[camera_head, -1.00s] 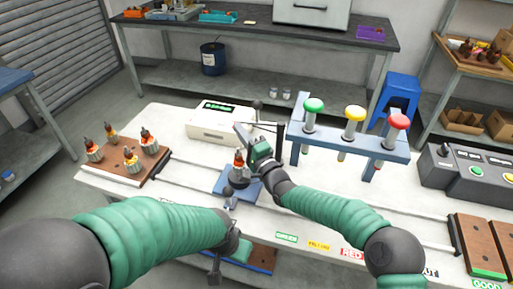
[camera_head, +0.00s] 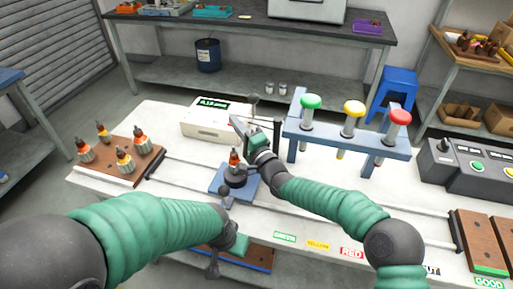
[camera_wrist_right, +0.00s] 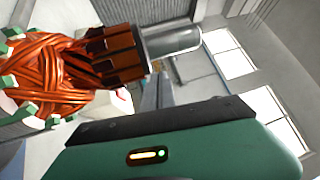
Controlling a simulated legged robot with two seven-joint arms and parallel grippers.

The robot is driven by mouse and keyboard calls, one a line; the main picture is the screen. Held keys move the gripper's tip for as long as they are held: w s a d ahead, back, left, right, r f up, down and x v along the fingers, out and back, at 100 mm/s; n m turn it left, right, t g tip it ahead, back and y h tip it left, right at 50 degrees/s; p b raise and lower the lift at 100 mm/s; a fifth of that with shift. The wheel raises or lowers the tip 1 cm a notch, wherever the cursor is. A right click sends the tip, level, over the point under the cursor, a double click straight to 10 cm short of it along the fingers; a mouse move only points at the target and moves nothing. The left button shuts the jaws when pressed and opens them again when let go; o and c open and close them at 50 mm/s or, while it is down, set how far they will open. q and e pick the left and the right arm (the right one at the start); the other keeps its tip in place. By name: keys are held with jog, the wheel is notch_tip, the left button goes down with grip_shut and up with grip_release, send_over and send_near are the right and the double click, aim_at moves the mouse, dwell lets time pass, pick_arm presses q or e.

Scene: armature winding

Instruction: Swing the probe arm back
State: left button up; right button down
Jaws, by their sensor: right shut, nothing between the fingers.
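The armature (camera_head: 235,160), with an orange top and copper windings, stands upright on a blue fixture (camera_head: 222,183) at the table's middle. It fills the upper left of the right wrist view (camera_wrist_right: 55,75), its metal shaft pointing right. The probe arm seems to be the dark ball-ended rod (camera_head: 253,98) behind my right gripper; the rest of it is largely hidden. My right gripper (camera_head: 238,122) is shut and empty, just above and behind the armature. My left gripper (camera_head: 238,246) is low at the table's front edge; its fingers are not clear.
A white meter (camera_head: 210,130) with a lit green display stands behind the fixture. A blue rack (camera_head: 350,135) with green, yellow and red plungers is to the right. A wooden board (camera_head: 150,155) with several armatures is on the left. A control box (camera_head: 470,160) stands far right.

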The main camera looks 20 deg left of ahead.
jog(key=p+v, duration=0.1)
jog(key=v, duration=1.6)
jog(key=shift+w+f, duration=0.1)
jog(key=shift+f, duration=0.05)
